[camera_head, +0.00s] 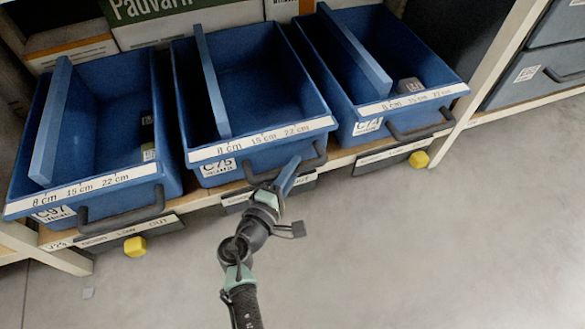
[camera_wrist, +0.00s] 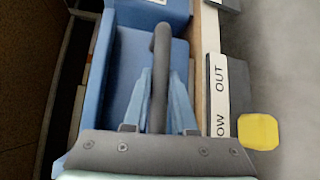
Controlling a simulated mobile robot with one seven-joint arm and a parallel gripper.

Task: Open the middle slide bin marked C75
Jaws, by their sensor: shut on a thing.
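The middle blue bin marked C75 (camera_head: 262,150) sits on the shelf between two similar bins. It has a thin divider and a white ruler strip along its front rim. Its front is roughly in line with its neighbours. Its dark bar handle (camera_head: 292,167) is at the lower right of the front. My gripper (camera_head: 287,178) reaches up to that handle from below. In the wrist view the blue fingers (camera_wrist: 158,100) are on both sides of the handle (camera_wrist: 160,70), shut on it. The fingers partly hide the bin front.
Bin C97 (camera_head: 100,190) stands on the left and bin C74 (camera_head: 400,113) on the right, each with a handle. Yellow blocks (camera_head: 135,246) (camera_head: 419,159) stick out from plates on the shelf edge. A rack upright (camera_head: 487,75) stands at right. The grey floor in front is clear.

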